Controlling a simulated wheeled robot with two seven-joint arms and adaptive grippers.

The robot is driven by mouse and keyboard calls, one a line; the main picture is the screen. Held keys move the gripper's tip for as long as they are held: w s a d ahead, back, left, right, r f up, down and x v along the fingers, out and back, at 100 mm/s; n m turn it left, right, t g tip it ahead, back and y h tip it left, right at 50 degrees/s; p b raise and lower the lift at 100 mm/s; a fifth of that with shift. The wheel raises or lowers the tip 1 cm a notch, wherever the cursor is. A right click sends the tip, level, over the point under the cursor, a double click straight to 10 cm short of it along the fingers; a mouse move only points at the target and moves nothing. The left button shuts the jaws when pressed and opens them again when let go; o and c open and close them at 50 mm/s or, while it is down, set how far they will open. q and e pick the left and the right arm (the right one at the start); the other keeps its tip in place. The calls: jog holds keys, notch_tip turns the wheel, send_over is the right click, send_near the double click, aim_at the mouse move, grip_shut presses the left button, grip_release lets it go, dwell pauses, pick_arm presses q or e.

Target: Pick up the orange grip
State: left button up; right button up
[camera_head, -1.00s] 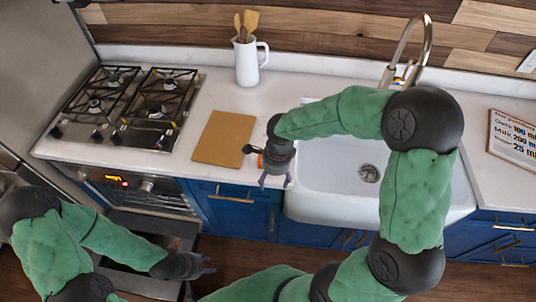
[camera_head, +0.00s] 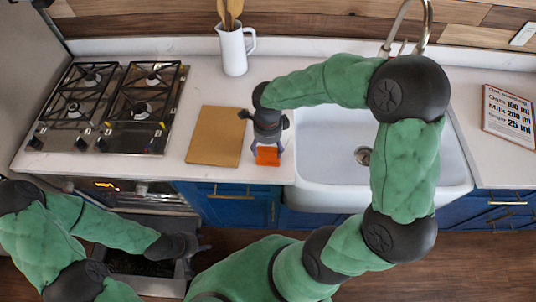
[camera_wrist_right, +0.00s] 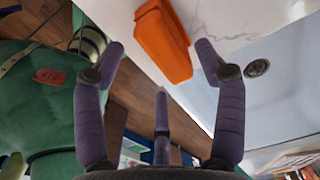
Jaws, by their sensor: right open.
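The orange grip (camera_head: 268,156) lies at the front edge of the white counter, between the brown board and the sink. The right wrist view shows it as a long orange block (camera_wrist_right: 162,42) on the pale surface. My right gripper (camera_head: 268,148) is just above it, pointing down, and partly covers it in the head view. Its purple fingers (camera_wrist_right: 160,50) are spread and empty, with the grip beyond and between the two upper tips. Contact is not clear. My left gripper (camera_head: 198,246) is low at the left, by the oven front, its finger opening unclear.
The brown board (camera_head: 214,136) lies left of the grip. The white sink (camera_head: 330,185) is close on the right. A gas hob (camera_head: 110,105), a white jug with wooden utensils (camera_head: 234,52) and a recipe sign (camera_head: 508,116) stand further off.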

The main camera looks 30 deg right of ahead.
aim_at(268, 156)
jog(key=shift+w+f, duration=0.1)
jog(key=shift+f, duration=0.25)
jog(key=shift+f+b, duration=0.35)
jog(key=shift+f, duration=2.25)
jog(key=c, duration=1.3)
